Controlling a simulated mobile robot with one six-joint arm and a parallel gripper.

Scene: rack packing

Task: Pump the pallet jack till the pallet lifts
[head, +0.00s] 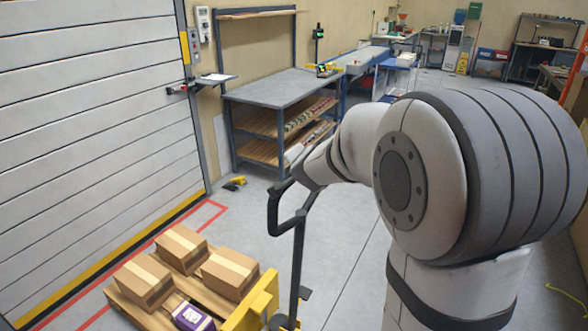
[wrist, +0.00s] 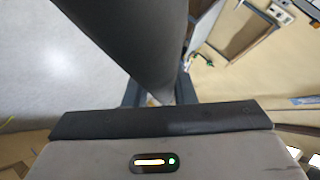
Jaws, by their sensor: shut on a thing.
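The yellow pallet jack (head: 257,303) stands at the bottom of the head view, with its dark handle (head: 298,255) rising upright to a loop at the top. The wooden pallet (head: 128,308) lies low in front of it, carrying several cardboard boxes and a purple box (head: 192,317). My gripper (head: 300,182) is at the top of the handle loop and shut on it. In the wrist view a thick dark bar, which looks like the handle (wrist: 130,40), crosses close to the lens. The fingertips are mostly hidden, and whether the pallet is clear of the floor cannot be told.
A large white shutter door (head: 90,120) fills the left, with red floor lines before it. A grey workbench (head: 275,88) stands behind the handle. A small yellow and black item (head: 234,183) lies on the floor.

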